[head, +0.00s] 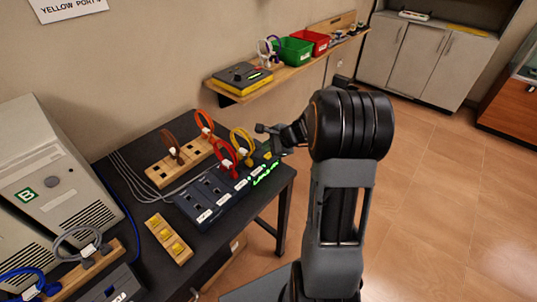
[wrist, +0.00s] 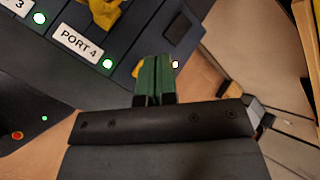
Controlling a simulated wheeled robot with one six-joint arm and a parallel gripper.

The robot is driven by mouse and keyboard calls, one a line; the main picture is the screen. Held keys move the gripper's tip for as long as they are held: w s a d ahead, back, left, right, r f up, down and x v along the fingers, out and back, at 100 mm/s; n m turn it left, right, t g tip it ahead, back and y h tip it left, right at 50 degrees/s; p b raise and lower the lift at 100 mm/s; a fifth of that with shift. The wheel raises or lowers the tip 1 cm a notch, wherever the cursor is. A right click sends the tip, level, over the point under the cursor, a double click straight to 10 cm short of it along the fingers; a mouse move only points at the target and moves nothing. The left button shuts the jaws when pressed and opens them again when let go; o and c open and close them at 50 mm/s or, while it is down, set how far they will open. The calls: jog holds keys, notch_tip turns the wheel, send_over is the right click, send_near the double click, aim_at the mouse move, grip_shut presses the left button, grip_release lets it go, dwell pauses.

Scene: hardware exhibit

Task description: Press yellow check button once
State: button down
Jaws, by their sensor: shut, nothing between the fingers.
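A dark port panel (head: 205,192) lies on the black table, with white labels and lit green marks at its right end. In the wrist view the panel (wrist: 60,72) shows a label reading PORT 4, a green light and a yellow plug (wrist: 103,14). A small yellow part (wrist: 138,68) shows beside my gripper's fingers, mostly hidden by them; I cannot tell if it is the check button or if the fingers touch it. My gripper (wrist: 157,60) is shut and empty, its green-faced fingers together over the panel's end. In the head view my gripper (head: 272,146) is at that end.
A wooden block (head: 168,238) with yellow squares lies in front. A beige computer (head: 60,165) stands left. A wall shelf (head: 285,72) carries bins. Floor is clear at right.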

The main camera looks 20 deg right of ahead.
aim_at(268, 157)
jog(key=shift+r+p, duration=1.35)
jog(key=shift+r, duration=0.75)
jog(key=shift+s+f+n, duration=0.1)
jog(key=shift+n, duration=0.2)
jog(key=s+a+r+n+g+h, duration=0.1)
jog(key=s+a+r+n, duration=0.1)
jog(key=s+n, duration=0.4)
jog(key=s+a+r+n+g+h, duration=0.1)
jog(key=s+a+r+n+h, duration=0.1)
jog(key=s+a+n, duration=0.3)
jog(key=s+a+r+n+g+h, duration=0.1)
jog(key=s+a+r+n+h, duration=0.1)
jog(key=s+n, duration=0.6)
jog(key=shift+s+a+r+g, duration=0.4)
jog(key=shift+s+a+r, duration=0.45)
jog(key=shift+s, duration=0.35)
